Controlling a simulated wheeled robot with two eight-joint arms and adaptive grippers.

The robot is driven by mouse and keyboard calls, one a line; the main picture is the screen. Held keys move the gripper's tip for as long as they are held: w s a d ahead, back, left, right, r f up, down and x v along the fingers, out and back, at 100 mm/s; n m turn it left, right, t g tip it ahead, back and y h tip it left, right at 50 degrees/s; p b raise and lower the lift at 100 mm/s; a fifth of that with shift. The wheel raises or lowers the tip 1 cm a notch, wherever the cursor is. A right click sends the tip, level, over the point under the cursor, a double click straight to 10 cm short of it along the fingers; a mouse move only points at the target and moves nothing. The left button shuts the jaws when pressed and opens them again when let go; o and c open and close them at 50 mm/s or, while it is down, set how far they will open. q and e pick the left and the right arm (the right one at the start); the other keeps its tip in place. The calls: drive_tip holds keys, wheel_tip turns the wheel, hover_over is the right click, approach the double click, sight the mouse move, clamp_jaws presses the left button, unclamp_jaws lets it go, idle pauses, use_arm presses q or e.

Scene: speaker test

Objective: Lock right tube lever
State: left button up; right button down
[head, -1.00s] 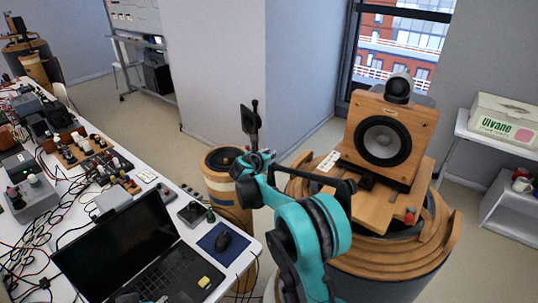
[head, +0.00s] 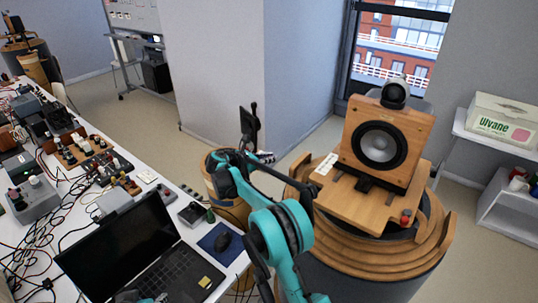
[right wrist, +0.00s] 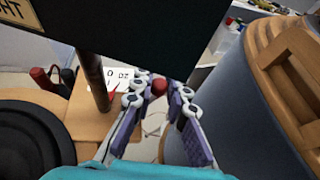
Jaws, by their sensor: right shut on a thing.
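The right gripper (right wrist: 158,88) is shut on a small red knob (right wrist: 159,87), which sits between its fingertips in the right wrist view. The fingers are purple with pale grey linkages. A dark panel on a brown post (right wrist: 91,80) stands close to the left of the fingers, with a plate ending in "HT" at its corner. In the head view, my right gripper (head: 264,157) is small and partly hidden near the low wooden drum (head: 228,205). The lever's shaft and lock position cannot be made out. My left gripper does not clearly show.
The speaker (head: 379,143) stands on a wooden board on a large round pedestal (head: 360,268), close to my right arm. A cluttered white bench (head: 148,176) with a laptop (head: 115,245) is on the left. Floor between drum and wall is free.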

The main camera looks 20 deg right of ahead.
drive_tip(key=shift+s+a+m+g+h+p, duration=0.1)
drive_tip(key=shift+s+m+g+h+p, duration=0.25)
drive_tip(key=shift+m+g, duration=0.35)
drive_tip(key=shift+s+a+m+g+h+p, duration=0.1)
drive_tip(key=shift+m+g+p, duration=0.3)
drive_tip(key=shift+m+g, duration=0.3)
drive_tip(key=shift+s+a+m+g+h+p, duration=0.15)
drive_tip(key=shift+m+g+h+p, duration=0.2)
drive_tip(key=shift+m+g, duration=0.35)
drive_tip(key=shift+d, duration=0.1)
drive_tip(key=c, duration=1.8)
unclamp_jaws()
drive_tip(key=shift+o, duration=0.2)
drive_tip(key=v, duration=0.7)
drive_tip(key=shift+a, duration=0.25)
